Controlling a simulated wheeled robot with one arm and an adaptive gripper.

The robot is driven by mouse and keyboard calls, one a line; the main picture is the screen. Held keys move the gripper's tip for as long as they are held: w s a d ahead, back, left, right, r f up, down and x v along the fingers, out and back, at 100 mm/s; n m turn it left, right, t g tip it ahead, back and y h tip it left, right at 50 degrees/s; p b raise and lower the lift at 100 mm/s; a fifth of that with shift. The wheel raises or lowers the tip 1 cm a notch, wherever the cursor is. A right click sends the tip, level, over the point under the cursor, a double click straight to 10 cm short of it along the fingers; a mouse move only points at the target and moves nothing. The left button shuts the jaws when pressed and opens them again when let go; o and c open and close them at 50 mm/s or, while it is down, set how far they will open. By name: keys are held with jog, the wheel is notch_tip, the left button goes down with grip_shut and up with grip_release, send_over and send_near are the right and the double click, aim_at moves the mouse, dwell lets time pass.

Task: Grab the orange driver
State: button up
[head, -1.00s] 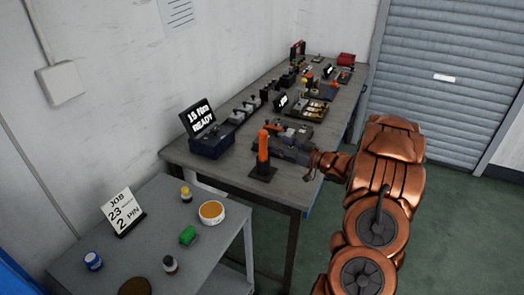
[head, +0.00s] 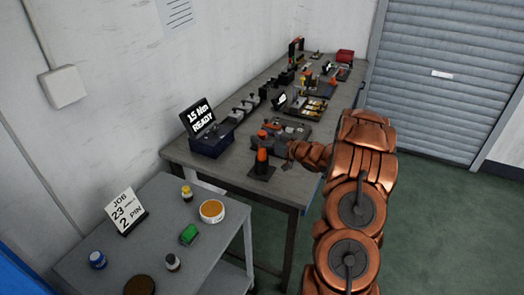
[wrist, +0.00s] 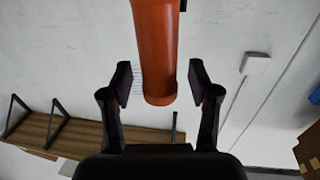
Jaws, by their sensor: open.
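The orange driver (head: 262,155) stands upright in a black stand (head: 261,173) at the near end of the long workbench. My gripper (wrist: 160,80) is open there, with a visible gap between the handle and each finger.
A display reading 15 Nm READY (head: 201,119) stands left of the driver on the bench. Trays and fixtures (head: 305,105) fill the bench further back. A grey cart (head: 150,235) with a job card, jars and a green block stands in front.

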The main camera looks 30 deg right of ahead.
grip_shut()
dwell(0.5)
dwell(0.3)
